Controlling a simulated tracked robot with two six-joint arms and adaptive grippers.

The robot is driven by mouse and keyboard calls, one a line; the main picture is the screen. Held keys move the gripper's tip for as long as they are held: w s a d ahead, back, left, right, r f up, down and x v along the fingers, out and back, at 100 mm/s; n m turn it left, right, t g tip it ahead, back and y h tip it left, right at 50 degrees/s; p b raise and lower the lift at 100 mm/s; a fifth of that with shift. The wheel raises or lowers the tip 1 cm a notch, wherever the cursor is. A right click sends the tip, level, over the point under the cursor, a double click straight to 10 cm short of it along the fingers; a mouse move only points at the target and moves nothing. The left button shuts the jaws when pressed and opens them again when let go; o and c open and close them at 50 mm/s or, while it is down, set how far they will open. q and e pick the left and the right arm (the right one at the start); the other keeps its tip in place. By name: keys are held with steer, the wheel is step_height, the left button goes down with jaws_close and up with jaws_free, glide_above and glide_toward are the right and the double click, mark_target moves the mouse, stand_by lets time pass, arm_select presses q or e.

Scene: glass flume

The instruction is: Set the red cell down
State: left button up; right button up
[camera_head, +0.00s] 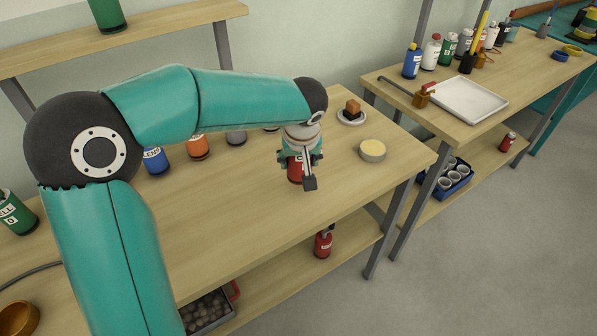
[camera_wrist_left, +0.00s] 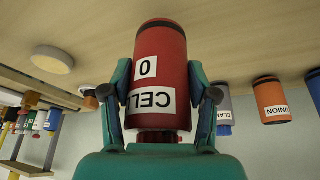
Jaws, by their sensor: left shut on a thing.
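The red cell (camera_head: 294,173) is a red cylinder with a white label reading "CELL 0". My left gripper (camera_head: 302,162) is shut on it, above the front part of the near bench (camera_head: 262,205). In the left wrist view, the cell (camera_wrist_left: 161,68) fills the middle, upside down in the picture, with one finger on each side of it. The wooden bench top lies behind its base end. I cannot tell whether the base touches the wood. My right gripper is not in view.
A pale round disc (camera_head: 372,151) and a saucer (camera_head: 351,120) with a brown block stand to the right. Blue (camera_head: 155,161), orange (camera_head: 197,146) and grey (camera_head: 236,138) containers stand behind on the left. The bench's front middle is clear. A red bottle (camera_head: 323,243) stands on the lower shelf.

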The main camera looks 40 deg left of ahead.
mark_target(300, 172)
arm_select(q)
steer(key=shift+f, duration=2.05)
steer(key=shift+f+b, duration=0.1)
steer(key=shift+b, duration=0.2)
steer(key=o, duration=1.3)
steer(key=shift+c, duration=0.2)
